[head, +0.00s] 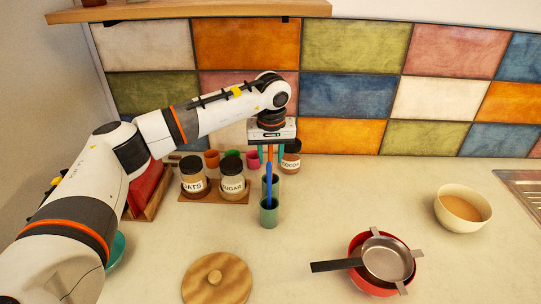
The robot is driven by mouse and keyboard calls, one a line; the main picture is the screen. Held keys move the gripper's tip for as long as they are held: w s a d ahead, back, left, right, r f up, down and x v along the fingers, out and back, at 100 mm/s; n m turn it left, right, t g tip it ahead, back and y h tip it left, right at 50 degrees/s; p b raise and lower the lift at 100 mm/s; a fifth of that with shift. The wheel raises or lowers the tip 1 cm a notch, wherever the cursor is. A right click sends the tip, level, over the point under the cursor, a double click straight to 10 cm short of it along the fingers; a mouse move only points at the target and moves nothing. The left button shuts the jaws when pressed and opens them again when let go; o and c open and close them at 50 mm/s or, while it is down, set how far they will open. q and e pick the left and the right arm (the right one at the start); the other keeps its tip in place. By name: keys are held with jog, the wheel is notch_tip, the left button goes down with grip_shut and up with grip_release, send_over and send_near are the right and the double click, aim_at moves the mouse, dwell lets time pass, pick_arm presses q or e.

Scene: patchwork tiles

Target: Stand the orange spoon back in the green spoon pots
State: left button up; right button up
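The green spoon pots stand on the counter right of the jars: a front pot (268,214) and another one (275,186) close behind it. A blue spoon (268,178) stands upright in the front pot. My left gripper (270,153) points down just above and behind the pots. Its two teal fingers are apart, with the narrow orange spoon (270,154) upright between them and a gap showing on each side. The lower end of the orange spoon is hidden behind the blue spoon and the pots. My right gripper is out of view.
Oats (193,180) and sugar (232,182) jars stand left of the pots, and a cocoa jar (290,160) is close at right. A wooden lid (216,281), a red bowl (358,246) with a strainer (386,259), and a cream bowl (462,207) sit nearer or to the right.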

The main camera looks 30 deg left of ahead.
pick_arm(q)
notch_tip(320, 180, up, 12)
jog(key=s+b, duration=0.1)
jog(key=shift+s+d+f+b, duration=0.25)
jog(key=shift+s+d+b, duration=0.05)
jog(key=shift+d+b, duration=0.15)
